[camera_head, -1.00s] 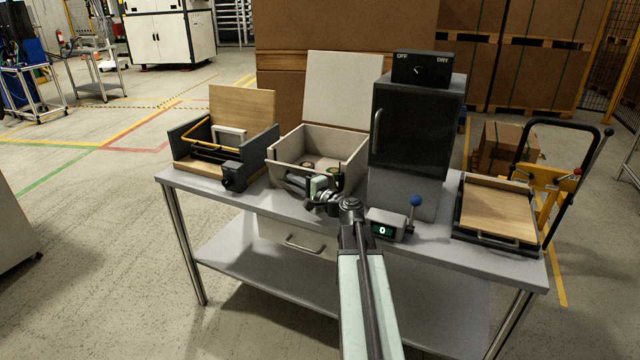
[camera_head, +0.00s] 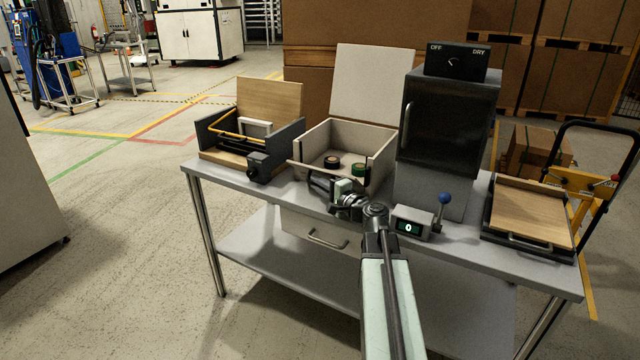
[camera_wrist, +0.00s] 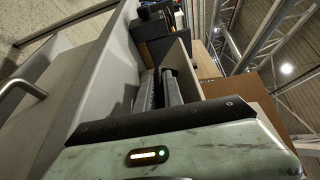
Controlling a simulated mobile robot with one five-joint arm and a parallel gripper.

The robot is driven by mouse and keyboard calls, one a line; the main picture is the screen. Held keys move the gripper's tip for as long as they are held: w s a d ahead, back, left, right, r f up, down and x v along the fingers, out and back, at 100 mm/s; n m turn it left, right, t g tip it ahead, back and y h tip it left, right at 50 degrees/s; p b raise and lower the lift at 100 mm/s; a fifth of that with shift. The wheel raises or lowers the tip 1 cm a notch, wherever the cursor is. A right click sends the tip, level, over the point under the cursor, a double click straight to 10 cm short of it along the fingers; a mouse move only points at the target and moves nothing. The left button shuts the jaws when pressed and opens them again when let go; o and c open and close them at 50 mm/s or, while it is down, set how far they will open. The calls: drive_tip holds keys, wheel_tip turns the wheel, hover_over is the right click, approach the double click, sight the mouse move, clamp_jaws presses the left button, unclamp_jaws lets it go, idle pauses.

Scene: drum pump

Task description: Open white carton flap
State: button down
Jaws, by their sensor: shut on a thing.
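The pale carton (camera_head: 306,143) stands open on the grey table, with a large flat panel (camera_head: 373,85) upright behind it. A brown roll (camera_head: 332,162) and a green roll (camera_head: 358,169) lie inside. My gripper (camera_head: 318,184) is at the carton's front, by a thin pale strip (camera_head: 312,170) along its front edge. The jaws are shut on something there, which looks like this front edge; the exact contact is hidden. In the wrist view, my dark fingers (camera_wrist: 160,90) are close together beside a pale wall.
A dark cabinet (camera_head: 449,115) stands right of the carton. A wooden tray box (camera_head: 277,139) is at left. A small display box with a blue-knobbed lever (camera_head: 412,224) sits right of my arm. A wooden-topped box (camera_head: 530,212) is at the right end. A drawer handle (camera_head: 327,240) is below.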

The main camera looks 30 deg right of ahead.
drive_tip(key=shift+w+a, duration=0.1)
drive_tip(key=c, duration=1.8)
unclamp_jaws()
drive_tip(key=shift+o, duration=0.2)
drive_tip(key=shift+w, duration=0.1)
drive_tip(key=s, duration=0.2)
drive_tip(key=s+d, duration=0.1)
drive_tip(key=s, duration=0.4)
drive_tip(key=shift+s+d, duration=0.2)
drive_tip(key=shift+s, duration=0.2)
